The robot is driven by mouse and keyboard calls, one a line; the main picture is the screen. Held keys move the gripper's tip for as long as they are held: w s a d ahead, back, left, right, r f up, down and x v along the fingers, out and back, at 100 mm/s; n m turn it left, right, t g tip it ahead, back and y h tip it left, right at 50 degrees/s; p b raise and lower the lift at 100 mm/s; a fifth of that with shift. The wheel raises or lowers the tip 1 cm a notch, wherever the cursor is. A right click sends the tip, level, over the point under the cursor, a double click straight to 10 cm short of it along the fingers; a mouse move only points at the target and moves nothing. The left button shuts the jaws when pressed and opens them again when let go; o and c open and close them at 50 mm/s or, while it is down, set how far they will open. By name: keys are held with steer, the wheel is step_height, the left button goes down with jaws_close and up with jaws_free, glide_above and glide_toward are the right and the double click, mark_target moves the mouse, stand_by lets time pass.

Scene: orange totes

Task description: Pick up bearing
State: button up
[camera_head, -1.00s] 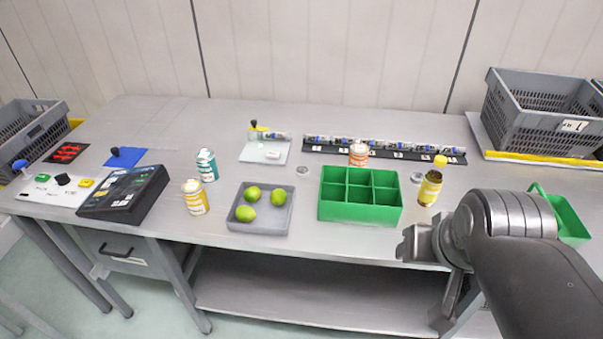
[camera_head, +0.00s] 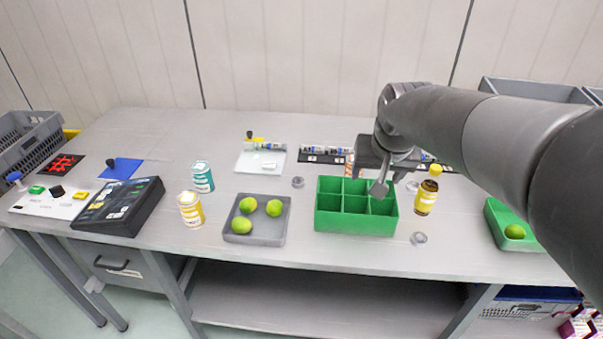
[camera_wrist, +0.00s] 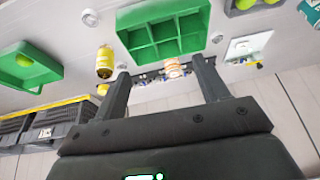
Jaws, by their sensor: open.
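Several small grey metal rings that look like bearings lie on the grey workbench. One bearing (camera_head: 419,238) is near the front edge, right of the green divided box (camera_head: 355,222). Another bearing (camera_head: 298,182) is left of the box, and a third (camera_head: 412,186) lies behind its right side, close to the yellow bottle. In the wrist view, bearings show at upper left (camera_wrist: 90,17) and right of the box (camera_wrist: 217,38). My gripper (camera_head: 368,185) is above the box's back part, open. Its two spread fingers (camera_wrist: 163,68) show in the wrist view with nothing held between them.
A yellow bottle (camera_head: 427,192) stands right of the box. A grey tray (camera_head: 268,239) with limes is left, and a green bin (camera_head: 497,226) with a lime is right. An orange-labelled can (camera_wrist: 173,68) is behind the box.

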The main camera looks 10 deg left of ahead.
steer(key=w+a+f, duration=0.3)
steer(key=w+a, duration=0.3)
steer(key=w, duration=0.3)
glide_toward(298, 181)
step_height(298, 181, down, 2)
steer(key=shift+w+d+f+n+g, duration=0.1)
steer(key=shift+w+d+n+g, duration=0.1)
steer(key=shift+n+g, duration=0.1)
steer(key=shift+w+a+x, duration=0.15)
steer(key=shift+w+x, duration=0.05)
steer(key=shift+x, duration=1.35)
steer(key=shift+w+a+x, duration=0.1)
steer(key=shift+w+x, duration=0.1)
steer(key=shift+x, duration=1.35)
steer(key=shift+r, duration=0.25)
steer(key=shift+c, duration=0.2)
steer(key=c, duration=1.1)
